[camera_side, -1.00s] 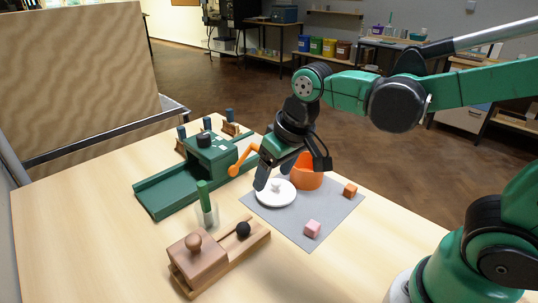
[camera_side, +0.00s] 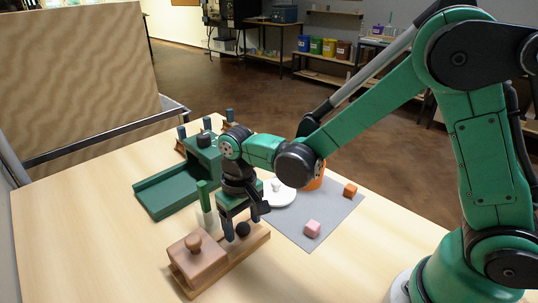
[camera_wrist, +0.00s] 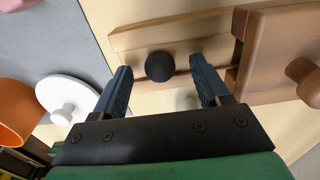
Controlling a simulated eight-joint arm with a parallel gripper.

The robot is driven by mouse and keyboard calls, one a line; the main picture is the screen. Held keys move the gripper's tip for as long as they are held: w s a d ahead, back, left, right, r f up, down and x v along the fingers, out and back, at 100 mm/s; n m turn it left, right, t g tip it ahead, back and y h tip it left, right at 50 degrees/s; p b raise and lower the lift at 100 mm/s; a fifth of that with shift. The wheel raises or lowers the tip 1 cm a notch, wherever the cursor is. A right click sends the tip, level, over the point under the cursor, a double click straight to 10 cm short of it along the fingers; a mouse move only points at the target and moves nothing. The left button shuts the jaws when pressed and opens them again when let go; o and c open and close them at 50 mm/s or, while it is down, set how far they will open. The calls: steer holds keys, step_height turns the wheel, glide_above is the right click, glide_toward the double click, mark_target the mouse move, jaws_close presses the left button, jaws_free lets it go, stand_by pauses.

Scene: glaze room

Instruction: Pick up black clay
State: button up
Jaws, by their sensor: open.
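The black clay (camera_side: 243,229) is a small dark ball on the open part of a wooden tray (camera_side: 250,243), beside a wooden box with a round knob (camera_side: 197,262). My gripper (camera_side: 236,231) is open, pointing down over the tray, with its fingers close to the ball. In the wrist view the black clay (camera_wrist: 160,66) shows just beyond and between the two fingertips of my gripper (camera_wrist: 163,78). Nothing is held. I cannot tell whether a finger touches the ball.
A green machine (camera_side: 165,193) is behind.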

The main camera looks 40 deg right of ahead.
steer(key=shift+f, duration=0.15)
jaws_close()
